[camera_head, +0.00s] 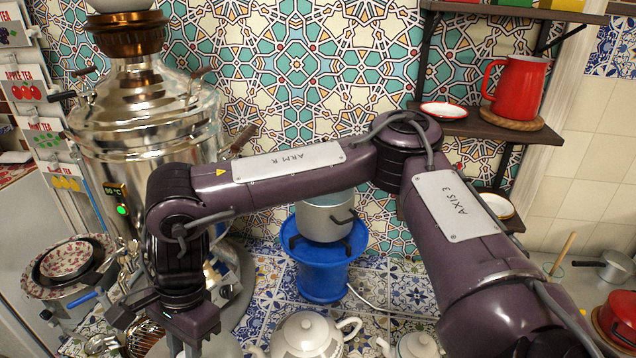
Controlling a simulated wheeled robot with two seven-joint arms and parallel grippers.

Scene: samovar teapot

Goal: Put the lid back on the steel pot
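The steel pot (325,220) stands upright on a blue round stand (320,275) in the middle of the head view. My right arm crosses in front of its top. The part of its mouth that shows has a bluish surface inside and no lid over it. My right gripper (187,350) points down at the bottom left, left of the pot and apart from it. Its fingertips are cut off by the lower edge, so its opening is unclear. A pale grey round surface (222,346) shows beside it; I cannot tell whether this is the lid. My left gripper is out of view.
A large samovar (145,120) stands at the left, near my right forearm. A white teapot (308,335) and another white teapot (415,346) stand at the front. Patterned bowls (68,262) are at the far left. A shelf at right holds a red jug (520,88).

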